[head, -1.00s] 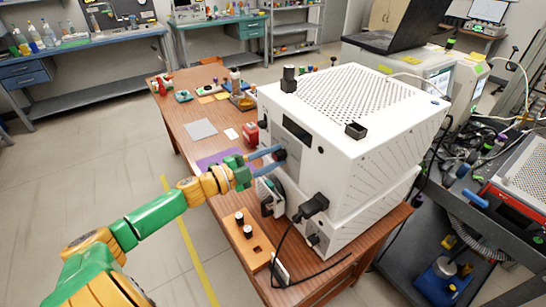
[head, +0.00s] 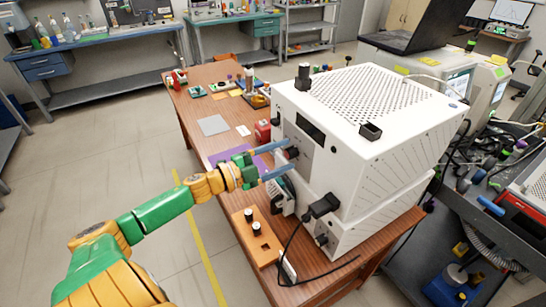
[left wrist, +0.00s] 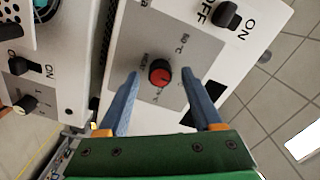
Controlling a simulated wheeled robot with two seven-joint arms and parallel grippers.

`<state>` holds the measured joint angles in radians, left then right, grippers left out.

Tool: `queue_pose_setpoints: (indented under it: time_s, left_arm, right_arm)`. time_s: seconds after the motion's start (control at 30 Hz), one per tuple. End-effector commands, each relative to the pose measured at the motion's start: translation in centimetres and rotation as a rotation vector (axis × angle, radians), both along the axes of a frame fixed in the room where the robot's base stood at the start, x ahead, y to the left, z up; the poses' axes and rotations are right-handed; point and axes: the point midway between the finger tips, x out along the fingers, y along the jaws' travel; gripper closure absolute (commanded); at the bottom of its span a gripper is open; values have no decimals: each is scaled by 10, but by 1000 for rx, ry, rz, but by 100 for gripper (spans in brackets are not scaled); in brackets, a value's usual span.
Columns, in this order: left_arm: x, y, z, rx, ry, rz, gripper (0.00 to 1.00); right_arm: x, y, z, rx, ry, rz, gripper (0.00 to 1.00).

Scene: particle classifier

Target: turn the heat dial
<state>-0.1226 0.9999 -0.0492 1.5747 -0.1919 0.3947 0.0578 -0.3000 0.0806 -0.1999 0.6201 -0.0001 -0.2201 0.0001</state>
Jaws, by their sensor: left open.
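The heat dial (left wrist: 160,72) is a round knob with a red face and a dark rim on a grey panel of the white machine (head: 322,160). In the head view it is a small dark knob (head: 293,152), partly hard to make out. My left gripper (head: 290,155) is open, its two blue fingers pointing at the machine's front. In the left wrist view the fingers of my left gripper (left wrist: 160,78) stand on either side of the dial, with a visible gap on both sides. My right gripper is not in view.
An ON/OFF switch (left wrist: 228,15) sits beside the dial panel, and another switch (left wrist: 20,66) is on a neighbouring surface. A black plug with a cable (head: 322,205) sticks out lower on the machine. An orange block (head: 255,238) lies on the wooden table (head: 215,149).

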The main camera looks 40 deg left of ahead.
Motion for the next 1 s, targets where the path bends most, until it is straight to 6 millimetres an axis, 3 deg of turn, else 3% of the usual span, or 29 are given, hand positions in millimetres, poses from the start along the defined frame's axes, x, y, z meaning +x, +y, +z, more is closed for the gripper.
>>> queue_pose_setpoints:
  time_s: [0.4,0.9,1.0]
  left_arm:
    - [-52,22,0,0,3,1,33]
    - [-55,23,0,-2,3,4,33]
    - [-54,24,-20,-59,63,105,33]
  right_arm:
    - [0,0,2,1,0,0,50]
    - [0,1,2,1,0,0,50]
    - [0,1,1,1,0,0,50]
